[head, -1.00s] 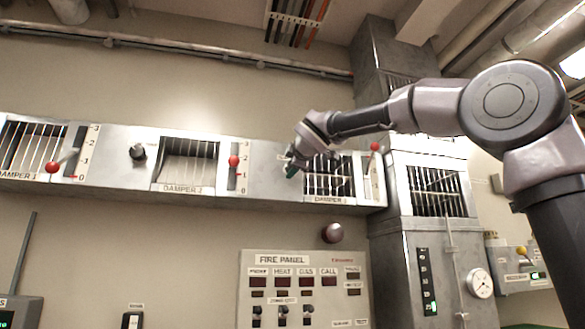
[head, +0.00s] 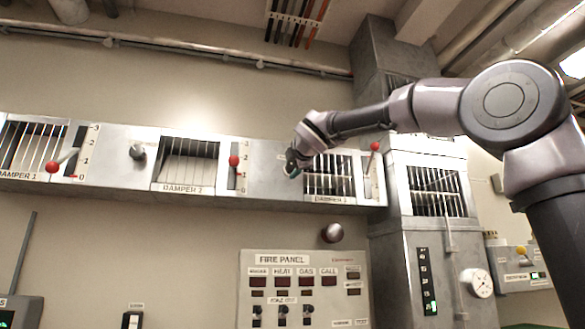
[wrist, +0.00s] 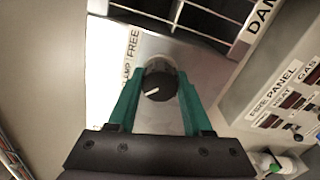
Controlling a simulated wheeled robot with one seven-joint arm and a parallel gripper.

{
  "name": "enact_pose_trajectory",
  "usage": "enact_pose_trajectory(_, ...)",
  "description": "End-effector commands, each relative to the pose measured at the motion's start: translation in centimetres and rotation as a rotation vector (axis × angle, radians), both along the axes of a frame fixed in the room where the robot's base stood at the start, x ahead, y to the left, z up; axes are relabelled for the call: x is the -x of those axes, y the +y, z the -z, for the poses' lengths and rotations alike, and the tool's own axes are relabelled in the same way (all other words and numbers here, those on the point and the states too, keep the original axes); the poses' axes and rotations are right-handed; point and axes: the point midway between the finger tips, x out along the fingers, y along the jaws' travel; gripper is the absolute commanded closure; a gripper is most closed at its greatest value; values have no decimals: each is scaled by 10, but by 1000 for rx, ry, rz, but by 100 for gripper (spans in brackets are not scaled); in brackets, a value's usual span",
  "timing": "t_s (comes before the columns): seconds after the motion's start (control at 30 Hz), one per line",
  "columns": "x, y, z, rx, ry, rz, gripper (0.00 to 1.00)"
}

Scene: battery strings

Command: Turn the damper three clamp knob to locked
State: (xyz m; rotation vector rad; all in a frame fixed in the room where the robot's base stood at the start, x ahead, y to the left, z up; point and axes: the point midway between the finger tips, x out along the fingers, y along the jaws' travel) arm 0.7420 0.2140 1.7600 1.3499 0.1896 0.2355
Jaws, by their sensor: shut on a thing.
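The damper three clamp knob (wrist: 158,84) is round and black with a white pointer line. In the wrist view it sits between the two green fingers of my gripper (wrist: 160,96), which are shut on its sides. The white line runs from the middle of the knob toward the lower left. A plate label reading FREE (wrist: 132,42) is above and left of the knob. No locked label can be read. In the head view my gripper (head: 291,163) is at the panel left of the damper three grille (head: 330,178) and hides the knob.
Damper three's red-tipped lever (head: 375,147) stands right of its grille. Damper two's grille (head: 187,163), red-tipped lever (head: 234,161) and black knob (head: 137,152) are to the left.

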Motion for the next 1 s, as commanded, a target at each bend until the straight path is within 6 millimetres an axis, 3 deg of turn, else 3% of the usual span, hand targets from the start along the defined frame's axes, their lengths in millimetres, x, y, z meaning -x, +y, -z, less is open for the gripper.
enact_pose_trajectory(0.27, 0, 1, 2, 2, 3, -1, 100)
enact_pose_trajectory(0.3, 0, 1, 2, 2, 3, -1, 35)
enact_pose_trajectory(0.33, 0, 1, 2, 2, 3, -1, 23)
enact_pose_trajectory(0.73, 5, -1, 0, 0, 0, -1, 21)
enact_pose_trajectory(1.0, 50, -14, 0, 0, -1, 0, 21)
